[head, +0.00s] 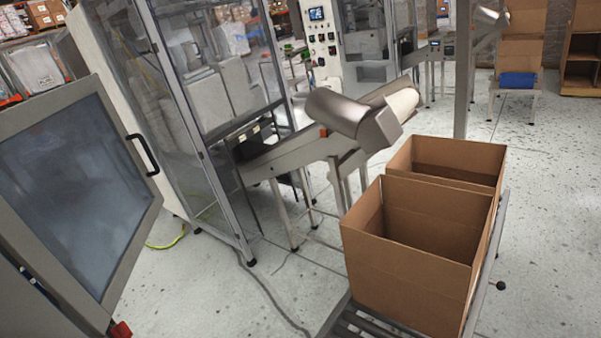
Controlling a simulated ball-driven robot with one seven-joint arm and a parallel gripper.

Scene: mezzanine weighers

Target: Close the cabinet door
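A door with a light frame and a dark, cloudy glass pane (75,190) stands at the left of the head view. It looks like the cabinet door. A black bar handle (143,155) is on its right edge. The door appears swung open at an angle, and its left part is cut off by the picture edge. A grey body (35,300), perhaps the cabinet, shows below it at the lower left, mostly out of frame. A small red part (121,330) is at the bottom edge near the door's lower corner. My gripper is not in view.
A tall glass-walled machine (215,110) stands behind the door, with a metal chute (345,120) on its right. Open cardboard boxes (415,240) stand on a roller conveyor (365,322) at the right. Speckled floor (200,290) is clear between, with a cable across it.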

